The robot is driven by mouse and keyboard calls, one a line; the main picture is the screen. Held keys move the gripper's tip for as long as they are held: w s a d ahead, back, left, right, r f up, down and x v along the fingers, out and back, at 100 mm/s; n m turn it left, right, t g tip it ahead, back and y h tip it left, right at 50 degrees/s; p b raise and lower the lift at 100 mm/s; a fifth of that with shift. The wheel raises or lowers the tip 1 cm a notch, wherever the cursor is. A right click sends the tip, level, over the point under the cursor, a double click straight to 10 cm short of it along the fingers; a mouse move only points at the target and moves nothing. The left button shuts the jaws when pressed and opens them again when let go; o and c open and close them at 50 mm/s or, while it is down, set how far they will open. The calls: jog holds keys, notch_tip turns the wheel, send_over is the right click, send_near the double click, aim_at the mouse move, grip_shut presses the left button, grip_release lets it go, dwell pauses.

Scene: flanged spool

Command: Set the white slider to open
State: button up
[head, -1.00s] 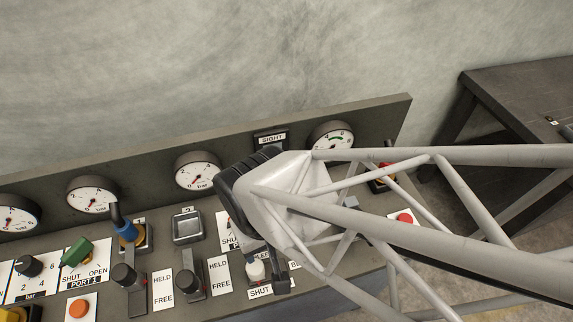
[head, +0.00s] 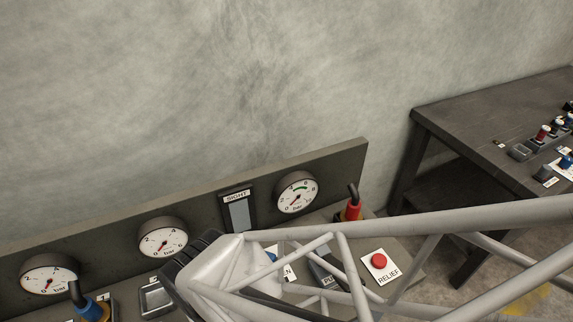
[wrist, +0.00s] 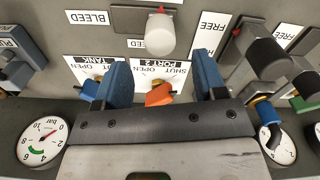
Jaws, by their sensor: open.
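The white slider (wrist: 160,36) shows in the wrist view as a rounded white knob on a dark plate, near BLEED labels. My gripper (wrist: 161,66) is open, its two blue fingers spread wide with nothing held. The knob lies just beyond the fingertips in the picture, roughly midway between them, and I see no contact. I cannot read which end of its travel it is at. In the head view, the slider and the fingers do not show; my arm covers part of the panel and the lower edge cuts off more.
An orange handle (wrist: 159,95) marked PORT 2 shows between my fingers. In the head view are gauges (head: 297,193), a sight window (head: 239,211), a red-handled valve (head: 352,210) and a red RELIEF button (head: 379,261).

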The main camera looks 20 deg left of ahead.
jog(key=shift+f, duration=3.4)
